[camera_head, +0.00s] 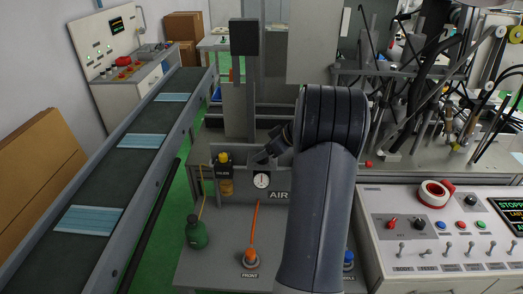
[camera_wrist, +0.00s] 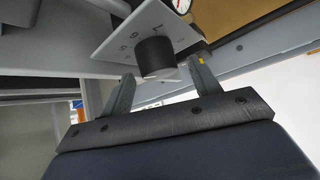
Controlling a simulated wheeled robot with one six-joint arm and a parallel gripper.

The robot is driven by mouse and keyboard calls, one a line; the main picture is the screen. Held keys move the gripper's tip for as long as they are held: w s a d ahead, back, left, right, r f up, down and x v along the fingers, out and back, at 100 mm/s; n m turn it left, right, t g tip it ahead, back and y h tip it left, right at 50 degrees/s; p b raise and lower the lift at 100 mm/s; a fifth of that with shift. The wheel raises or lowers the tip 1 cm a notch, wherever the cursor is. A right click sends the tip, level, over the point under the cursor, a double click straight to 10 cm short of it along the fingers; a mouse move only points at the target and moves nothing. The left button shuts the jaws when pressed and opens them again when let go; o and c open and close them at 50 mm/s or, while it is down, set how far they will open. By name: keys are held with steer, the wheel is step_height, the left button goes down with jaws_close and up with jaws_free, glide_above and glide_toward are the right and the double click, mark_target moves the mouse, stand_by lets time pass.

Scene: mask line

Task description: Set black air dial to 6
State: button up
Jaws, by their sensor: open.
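The black air dial (camera_wrist: 154,56) is a round knob on a pale grey plate (camera_wrist: 118,28) with small printed marks around it, in the wrist view. I cannot make out a pointer or which number it stands at. My gripper (camera_wrist: 162,68) is open, with one finger on each side of the dial; I cannot tell whether either finger touches it. In the head view my gripper (camera_head: 270,150) is at the grey AIR unit (camera_head: 279,195), behind and left of my arm. The dial is not discernible there.
A white gauge (camera_head: 261,181) is on the AIR unit's front; its edge shows in the wrist view (camera_wrist: 184,5). The conveyor (camera_head: 120,180) runs at left, a control panel (camera_head: 460,230) at right.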

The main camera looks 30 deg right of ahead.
steer(key=shift+x, duration=1)
steer(key=c, duration=1)
steer(key=shift+f+m+b, duration=0.15)
steer(key=shift+m+b, duration=0.15)
steer(key=shift+b, duration=0.25)
